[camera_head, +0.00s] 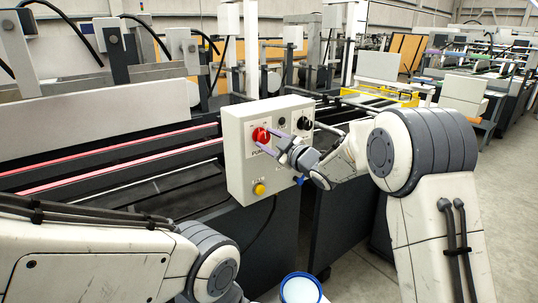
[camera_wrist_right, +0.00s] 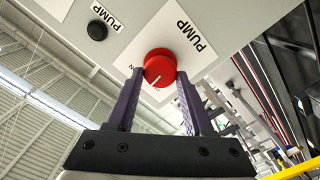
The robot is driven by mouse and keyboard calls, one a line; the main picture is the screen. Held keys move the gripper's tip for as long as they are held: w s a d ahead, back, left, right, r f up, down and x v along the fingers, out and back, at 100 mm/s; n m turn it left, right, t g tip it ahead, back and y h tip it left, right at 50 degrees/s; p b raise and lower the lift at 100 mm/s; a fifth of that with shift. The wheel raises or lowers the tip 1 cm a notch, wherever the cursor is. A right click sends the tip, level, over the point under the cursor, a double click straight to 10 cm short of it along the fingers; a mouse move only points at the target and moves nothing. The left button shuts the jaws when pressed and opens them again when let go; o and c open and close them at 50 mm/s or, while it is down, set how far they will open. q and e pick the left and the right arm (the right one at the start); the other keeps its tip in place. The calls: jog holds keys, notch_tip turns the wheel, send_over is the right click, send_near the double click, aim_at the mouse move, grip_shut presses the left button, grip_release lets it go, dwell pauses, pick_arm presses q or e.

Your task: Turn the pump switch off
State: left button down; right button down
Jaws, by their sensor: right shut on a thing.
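The pump switch is a red round knob (camera_head: 261,135) on the front of a light grey control box, with a PUMP label beside it. In the right wrist view the red knob (camera_wrist_right: 160,66) has a short white mark on its face, and part of a small label shows by its left edge. My right gripper (camera_head: 268,141) has its purple fingers at the knob. In the right wrist view my right gripper (camera_wrist_right: 158,80) is shut with one finger on each side of the knob. My left arm shows at the lower left, but its gripper is out of view.
The control box (camera_head: 237,176) also carries a black knob (camera_head: 304,123), a small black button (camera_head: 282,122) and a yellow button (camera_head: 259,189). Machine rails run behind it to the left. A blue-rimmed white container (camera_head: 300,289) stands below. Grey floor is open at the lower right.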

jog(key=n+b, duration=0.4)
jog(key=b, duration=0.1)
jog(key=shift+f, duration=0.2)
jog(key=shift+r+n+b, duration=0.15)
jog(key=shift+n+b, duration=0.85)
jog(key=shift+n, duration=0.1)
jog(key=shift+c, duration=1.5)
grip_release()
jog(key=b+v, duration=0.1)
jog(key=v, duration=0.9)
jog(key=shift+s+b, duration=0.15)
jog(key=shift+b, duration=0.2)
